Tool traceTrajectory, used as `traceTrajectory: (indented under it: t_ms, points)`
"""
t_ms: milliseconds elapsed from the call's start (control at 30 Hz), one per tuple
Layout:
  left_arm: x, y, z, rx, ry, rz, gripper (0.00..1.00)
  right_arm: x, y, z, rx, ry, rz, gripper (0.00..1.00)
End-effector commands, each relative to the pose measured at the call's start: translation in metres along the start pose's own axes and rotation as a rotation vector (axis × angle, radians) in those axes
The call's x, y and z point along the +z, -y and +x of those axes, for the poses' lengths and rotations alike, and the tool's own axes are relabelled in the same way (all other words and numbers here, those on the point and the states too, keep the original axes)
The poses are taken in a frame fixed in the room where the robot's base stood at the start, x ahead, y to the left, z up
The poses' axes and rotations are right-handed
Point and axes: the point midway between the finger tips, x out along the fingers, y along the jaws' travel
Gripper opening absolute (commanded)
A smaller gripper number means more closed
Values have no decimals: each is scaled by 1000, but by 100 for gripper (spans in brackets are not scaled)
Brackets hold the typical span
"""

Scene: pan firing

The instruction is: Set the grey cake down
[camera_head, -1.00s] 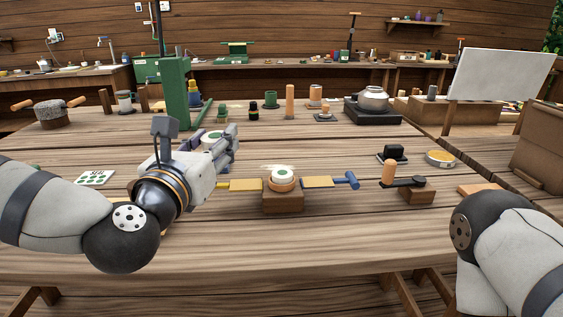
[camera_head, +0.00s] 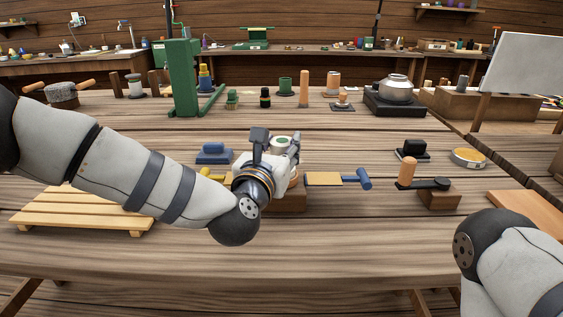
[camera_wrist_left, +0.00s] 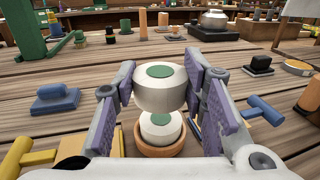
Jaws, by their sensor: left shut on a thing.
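My left gripper (camera_wrist_left: 160,78) is shut on a pale grey round cake with a green disc on top (camera_wrist_left: 160,92). It holds the cake upright. In the head view the held cake (camera_head: 281,141) shows between the fingers. A second pale cake (camera_wrist_left: 162,125) with a green top sits in a terracotta cup (camera_wrist_left: 158,150). In the wrist view the held cake appears just above and behind this second one; whether they touch cannot be told. A wooden block (camera_head: 291,201) shows under the gripper. My right gripper is out of view.
A blue block (camera_head: 213,154) stands to the left, a slatted wooden rack (camera_head: 85,212) at front left. A wooden peg (camera_head: 406,172) and black stamp (camera_head: 413,149) stand to the right. The table front is clear.

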Motion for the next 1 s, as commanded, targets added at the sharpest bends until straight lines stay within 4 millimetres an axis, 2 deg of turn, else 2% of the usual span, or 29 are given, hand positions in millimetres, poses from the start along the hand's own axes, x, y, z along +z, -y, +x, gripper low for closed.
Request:
traceTrajectory:
  t_ms: [133, 267, 633, 667, 733, 1000]
  points:
    - [-13, 0, 10, 0, 2, 1, 10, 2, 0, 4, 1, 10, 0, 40]
    - [-37, 0, 9, 0, 1, 2, 10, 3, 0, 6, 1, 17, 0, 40]
    - [-42, -1, 8, 0, 3, 0, 10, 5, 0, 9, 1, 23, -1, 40]
    - [-43, -1, 8, 0, 3, 1, 40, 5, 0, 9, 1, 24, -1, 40]
    - [-41, 0, 8, 0, 4, 1, 56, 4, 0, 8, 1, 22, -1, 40]
    - [-40, 0, 8, 0, 5, 1, 58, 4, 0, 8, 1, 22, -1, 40]
